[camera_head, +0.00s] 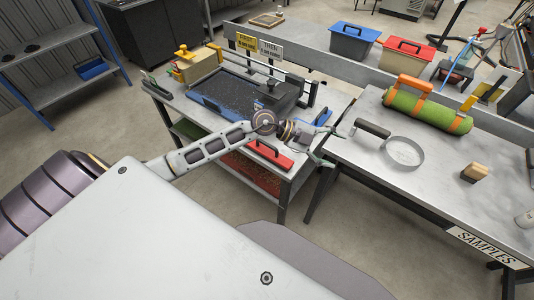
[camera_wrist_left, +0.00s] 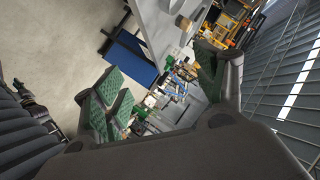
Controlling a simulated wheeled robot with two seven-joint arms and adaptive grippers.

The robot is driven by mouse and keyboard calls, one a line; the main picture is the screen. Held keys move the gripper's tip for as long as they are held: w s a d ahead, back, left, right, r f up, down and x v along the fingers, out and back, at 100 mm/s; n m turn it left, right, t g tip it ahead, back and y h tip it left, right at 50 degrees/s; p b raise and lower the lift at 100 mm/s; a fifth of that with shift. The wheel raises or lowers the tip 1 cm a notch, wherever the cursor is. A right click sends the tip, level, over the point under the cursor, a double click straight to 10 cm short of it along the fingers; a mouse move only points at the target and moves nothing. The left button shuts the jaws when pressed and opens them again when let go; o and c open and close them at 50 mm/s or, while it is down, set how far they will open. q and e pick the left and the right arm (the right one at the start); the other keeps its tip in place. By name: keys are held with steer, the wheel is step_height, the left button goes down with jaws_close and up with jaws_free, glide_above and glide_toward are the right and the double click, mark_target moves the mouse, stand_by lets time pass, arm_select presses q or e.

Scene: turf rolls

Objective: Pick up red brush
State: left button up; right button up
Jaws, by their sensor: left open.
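In the wrist view my left gripper (camera_wrist_left: 160,88) shows green pads spread wide, and I cannot make out the brush there. My right gripper is not in view.
A dark tray (camera_head: 236,94) and a yellow box (camera_head: 195,66) are on the left table. The right table (camera_head: 420,195) holds a green turf roll (camera_head: 428,108), a metal ring with a handle (camera_head: 404,153) and a wooden block (camera_head: 474,173). Blue (camera_head: 354,42) and red (camera_head: 404,56) boxes stand behind.

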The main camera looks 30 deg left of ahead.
arm_select(q)
steer(key=a+f+n+g+y, duration=0.1)
steer(key=a+y, duration=0.3)
steer(key=a, duration=0.4)
steer(key=a+f+n+g+y, duration=0.1)
steer(key=a+f+y, duration=0.3)
steer(key=a, duration=0.3)
steer(key=a+f+n+g+y, duration=0.1)
steer(key=a+y, duration=0.3)
steer(key=a, duration=0.4)
steer(key=shift+a+f, duration=0.35)
steer(key=shift+f, duration=0.35)
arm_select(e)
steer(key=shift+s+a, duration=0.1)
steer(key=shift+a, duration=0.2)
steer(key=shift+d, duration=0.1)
arm_select(q)
steer(key=shift+f, duration=0.1)
glide_above(269, 153)
steer(key=f, duration=0.5)
steer(key=s+f, duration=0.1)
steer(key=f, duration=0.2)
steer(key=shift+f+p, duration=0.1)
steer(key=shift+p, duration=0.3)
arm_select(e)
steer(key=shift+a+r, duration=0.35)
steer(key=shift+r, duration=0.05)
